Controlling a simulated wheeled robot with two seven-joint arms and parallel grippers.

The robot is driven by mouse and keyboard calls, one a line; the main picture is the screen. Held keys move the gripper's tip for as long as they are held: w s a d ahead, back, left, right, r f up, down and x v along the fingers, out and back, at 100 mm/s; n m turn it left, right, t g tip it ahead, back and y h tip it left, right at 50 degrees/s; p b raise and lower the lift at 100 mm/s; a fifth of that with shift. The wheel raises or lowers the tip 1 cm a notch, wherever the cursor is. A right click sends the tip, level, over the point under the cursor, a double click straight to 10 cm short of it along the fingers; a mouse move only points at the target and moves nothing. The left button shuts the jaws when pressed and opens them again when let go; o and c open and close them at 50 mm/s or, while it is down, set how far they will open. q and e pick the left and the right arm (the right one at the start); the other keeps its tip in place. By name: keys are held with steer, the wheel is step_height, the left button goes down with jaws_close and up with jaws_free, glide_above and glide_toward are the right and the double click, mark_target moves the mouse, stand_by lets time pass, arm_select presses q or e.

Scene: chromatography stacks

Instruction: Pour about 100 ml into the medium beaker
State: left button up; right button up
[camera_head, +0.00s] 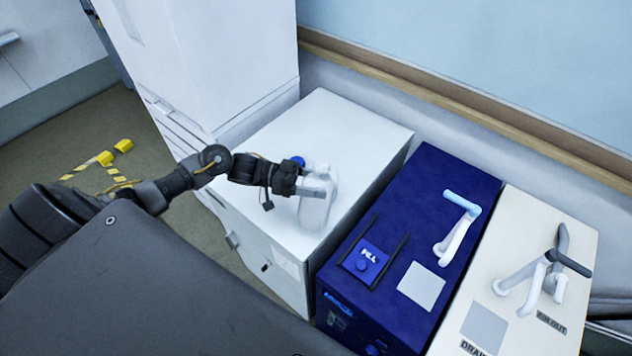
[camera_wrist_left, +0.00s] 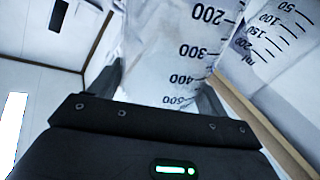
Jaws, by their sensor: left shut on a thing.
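My left gripper (camera_head: 312,190) is shut on a clear beaker (camera_wrist_left: 172,45) with dark marks from 200 to 500. In the wrist view the 500 mark lies closest to my gripper. A second clear beaker (camera_wrist_left: 278,40), with marks from 50 to 200 ml, shows at the upper right, close beside the held one. In the head view clear glassware (camera_head: 315,212) shows at my gripper over the white cabinet top. The two beakers overlap there, and I cannot tell them apart. The liquid level is not clear. My right gripper is not in view.
A small blue object (camera_head: 298,161) shows behind my left gripper. The white cabinet top (camera_head: 355,125) is mostly bare. To its right stand a blue unit (camera_head: 420,180) with a FILL plate and white pipe, and a cream unit (camera_head: 530,215) with pipes and a dark handle.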

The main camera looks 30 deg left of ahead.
arm_select(q)
steer(key=shift+r, duration=0.2)
steer(key=shift+r+n+p, duration=0.2)
steer(key=shift+n+p, duration=0.1)
steer(key=shift+p, duration=0.4)
steer(key=shift+p, duration=0.3)
steer(key=shift+r+n+p, duration=0.2)
steer(key=shift+n+p, duration=0.3)
steer(key=shift+p, duration=0.05)
steer(key=shift+s, duration=0.1)
